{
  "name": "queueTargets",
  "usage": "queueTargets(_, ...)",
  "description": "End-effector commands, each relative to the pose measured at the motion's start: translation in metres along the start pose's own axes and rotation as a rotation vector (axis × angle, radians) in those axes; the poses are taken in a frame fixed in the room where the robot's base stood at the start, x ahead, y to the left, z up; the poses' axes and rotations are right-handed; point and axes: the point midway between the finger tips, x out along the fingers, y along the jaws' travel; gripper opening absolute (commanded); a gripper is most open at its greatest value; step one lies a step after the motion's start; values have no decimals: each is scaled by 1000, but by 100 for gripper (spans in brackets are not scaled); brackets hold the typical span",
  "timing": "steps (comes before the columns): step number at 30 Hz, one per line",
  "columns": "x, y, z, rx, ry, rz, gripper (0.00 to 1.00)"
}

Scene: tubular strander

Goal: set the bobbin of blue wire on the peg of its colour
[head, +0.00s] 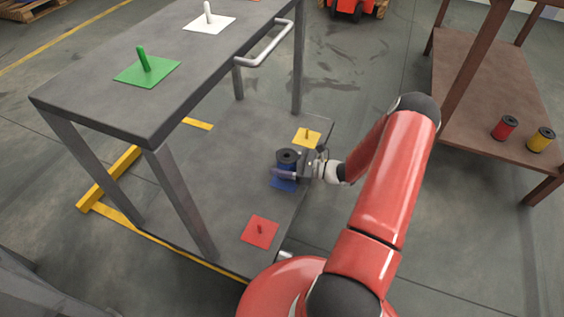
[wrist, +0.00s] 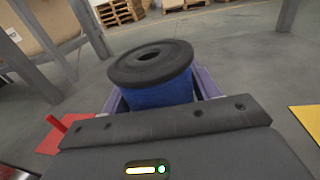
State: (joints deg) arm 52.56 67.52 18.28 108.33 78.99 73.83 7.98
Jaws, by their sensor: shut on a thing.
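The bobbin of blue wire (wrist: 157,92) has a black flange on top with a centre hole, and it stands upright between my jaws. In the head view my gripper (head: 292,172) is shut on the bobbin (head: 287,156), over the blue plate (head: 283,185) on the lower shelf of the grey cart. The blue plate's peg is hidden behind or under the bobbin and gripper. I cannot tell whether the bobbin is around the peg or held just above it. The purple-grey fingers (wrist: 204,84) flank the blue wire in the wrist view.
On the lower shelf (head: 215,165), a yellow plate with peg (head: 307,137) and a red one (head: 260,231) flank the blue plate. The upper shelf (head: 95,95) holds green (head: 146,68) and white (head: 209,21) pegs. Red (head: 505,128) and yellow (head: 541,140) bobbins stand on the brown rack.

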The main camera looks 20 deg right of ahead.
Motion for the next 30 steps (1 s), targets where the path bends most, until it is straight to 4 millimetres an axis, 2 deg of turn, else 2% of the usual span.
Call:
queueTargets(29, 0, 0, -30, 0, -1, 0, 28)
queueTargets(30, 0, 0, -28, -1, -1, 0, 66)
